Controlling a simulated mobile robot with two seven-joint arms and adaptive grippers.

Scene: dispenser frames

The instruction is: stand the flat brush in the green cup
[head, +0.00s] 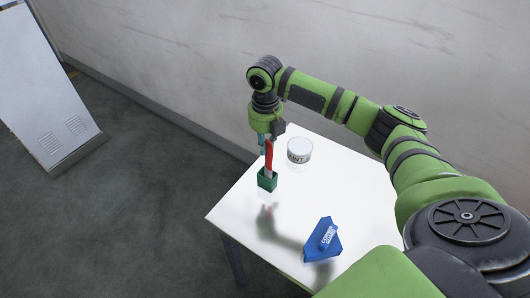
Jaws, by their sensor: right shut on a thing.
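The green cup (267,182) is a small square-sided dark green holder standing on the white table near its left side. The flat brush (269,157) is red with a paler strip and stands nearly upright. Its lower end is at the cup's mouth and seems to be inside; the tip is hidden. My right gripper (267,139) points down above the cup and is shut on the upper part of the brush. Its fingers show only small and partly hidden. My left gripper is out of view.
A clear and white jar with dark lettering (299,151) stands just right of the cup. The white table (355,190) is bare at the right. A wall runs behind it.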

